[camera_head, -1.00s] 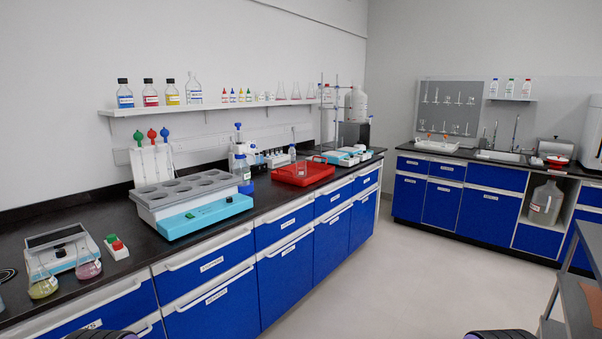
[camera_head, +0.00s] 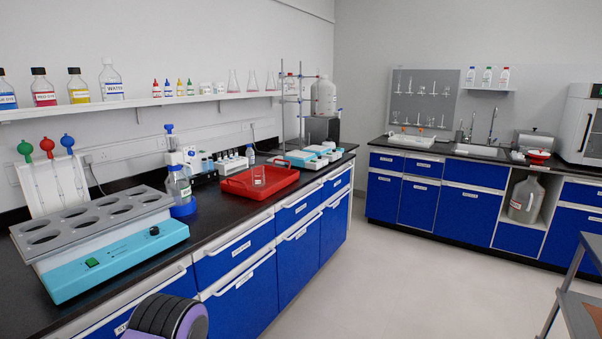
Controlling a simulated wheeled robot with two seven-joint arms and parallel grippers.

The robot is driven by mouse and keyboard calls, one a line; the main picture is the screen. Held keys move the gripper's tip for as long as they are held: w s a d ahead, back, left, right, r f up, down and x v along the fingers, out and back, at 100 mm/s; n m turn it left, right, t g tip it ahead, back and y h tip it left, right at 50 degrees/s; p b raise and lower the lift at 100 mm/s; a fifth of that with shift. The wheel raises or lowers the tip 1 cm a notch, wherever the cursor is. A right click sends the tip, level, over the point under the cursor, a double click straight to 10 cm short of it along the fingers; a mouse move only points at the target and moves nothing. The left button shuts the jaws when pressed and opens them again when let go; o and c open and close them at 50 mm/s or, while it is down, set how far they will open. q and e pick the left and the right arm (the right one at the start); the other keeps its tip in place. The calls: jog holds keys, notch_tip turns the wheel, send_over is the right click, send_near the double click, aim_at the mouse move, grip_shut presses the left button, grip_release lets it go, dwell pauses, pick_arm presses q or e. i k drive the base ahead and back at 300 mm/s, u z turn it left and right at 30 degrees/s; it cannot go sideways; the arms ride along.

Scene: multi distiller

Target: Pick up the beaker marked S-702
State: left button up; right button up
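A clear glass beaker (camera_head: 259,175) stands in the red tray (camera_head: 235,191) on the left bench. Its marking is too small to read, so I cannot tell whether it is S-702. A dark, ribbed part with a purple side, likely of my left arm, shows at the bottom left. Neither of my grippers is in view.
The black left bench (camera_head: 215,225) holds a blue-and-grey bath with round holes (camera_head: 125,249), a blue-capped bottle (camera_head: 178,186) and a retort stand (camera_head: 300,105). A shelf (camera_head: 130,105) above carries bottles and flasks. A cart (camera_head: 585,318) stands at right. The middle floor is clear.

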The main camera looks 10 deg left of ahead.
aim_at(258, 172)
jog(key=u, duration=0.1)
jog(key=i, duration=1.4)
jog(key=u, duration=0.35)
